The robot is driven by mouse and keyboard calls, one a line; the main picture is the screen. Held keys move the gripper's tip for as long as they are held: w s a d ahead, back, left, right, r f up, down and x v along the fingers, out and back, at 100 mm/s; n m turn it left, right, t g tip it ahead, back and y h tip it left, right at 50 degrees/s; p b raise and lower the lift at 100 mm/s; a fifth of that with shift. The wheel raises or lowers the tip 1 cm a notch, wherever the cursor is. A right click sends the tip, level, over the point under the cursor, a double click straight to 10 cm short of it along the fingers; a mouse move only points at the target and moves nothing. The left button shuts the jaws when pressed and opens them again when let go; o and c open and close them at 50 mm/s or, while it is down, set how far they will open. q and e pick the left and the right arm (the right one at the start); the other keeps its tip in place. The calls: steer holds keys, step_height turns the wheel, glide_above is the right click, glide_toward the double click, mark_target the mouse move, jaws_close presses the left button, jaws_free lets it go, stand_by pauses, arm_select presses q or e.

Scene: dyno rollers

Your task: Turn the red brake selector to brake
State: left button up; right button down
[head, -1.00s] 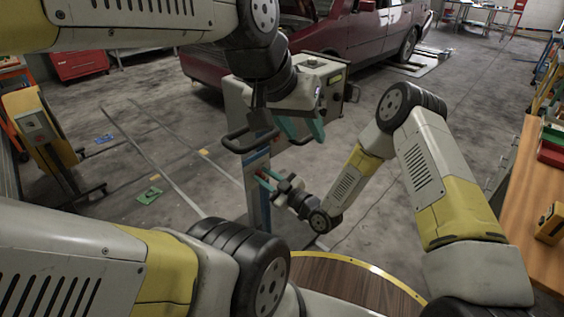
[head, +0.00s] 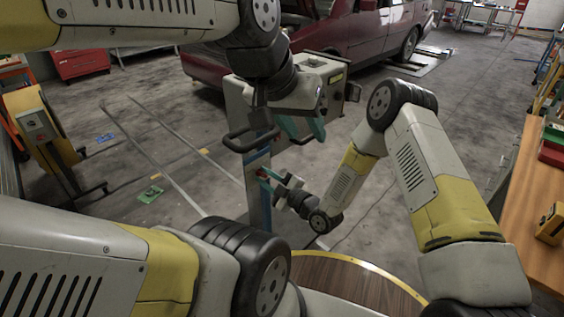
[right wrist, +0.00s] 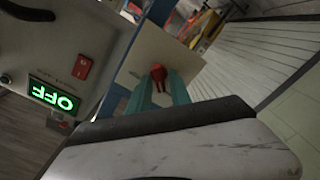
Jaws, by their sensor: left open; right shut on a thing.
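The red brake selector (right wrist: 158,72) is a small red knob on a pale plate (right wrist: 170,50) in the right wrist view. My right gripper (right wrist: 164,88) has its teal fingers around the knob, shut on it. In the head view my right gripper (head: 264,174) is at the front of the blue-and-grey column, where the knob is a tiny red spot, mostly hidden. My left gripper (head: 304,132) is open and empty, above and to the right of it, in front of the grey machine cabinet.
In the right wrist view, a green display (right wrist: 53,97) reads OFF, beside a red switch (right wrist: 82,68). A black handle (head: 240,140) juts from the column near my left gripper. A maroon car (head: 360,38) stands behind. A wooden bench (head: 512,190) is at the right.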

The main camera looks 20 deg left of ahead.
steer(key=shift+f, duration=0.1)
steer(key=c, duration=1.5)
jaws_free()
steer(key=shift+d, duration=0.1)
steer(key=v, duration=0.7)
steer(key=shift+s+d, duration=0.15)
steer(key=shift+d, duration=0.15)
